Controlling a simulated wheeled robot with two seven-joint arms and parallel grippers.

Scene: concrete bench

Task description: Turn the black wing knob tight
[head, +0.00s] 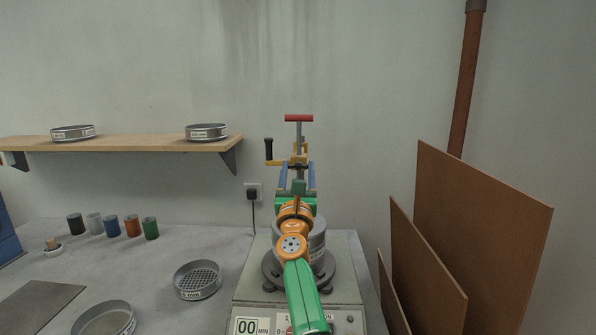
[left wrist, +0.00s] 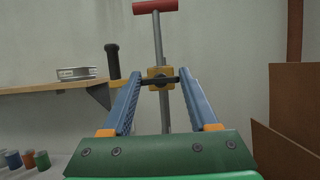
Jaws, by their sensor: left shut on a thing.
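The black wing knob (left wrist: 172,79) shows in the left wrist view as a dark, roughly level bar in front of a yellow clamp block (left wrist: 157,71). My left gripper (left wrist: 160,79) has its two blue fingers at the knob's two ends, shut on it. A grey rod (head: 299,133) with a red T-handle (head: 299,118) rises through the clamp. A black upright grip (head: 268,149) stands left of it. My right gripper is not in view.
My left arm covers much of the sieve stack (head: 318,245) on the pale shaker base (head: 348,285). Brown boards (head: 485,240) lean at the right. Loose sieves (head: 198,280) and coloured jars (head: 131,227) stand on the bench at left, below a wooden shelf (head: 120,143).

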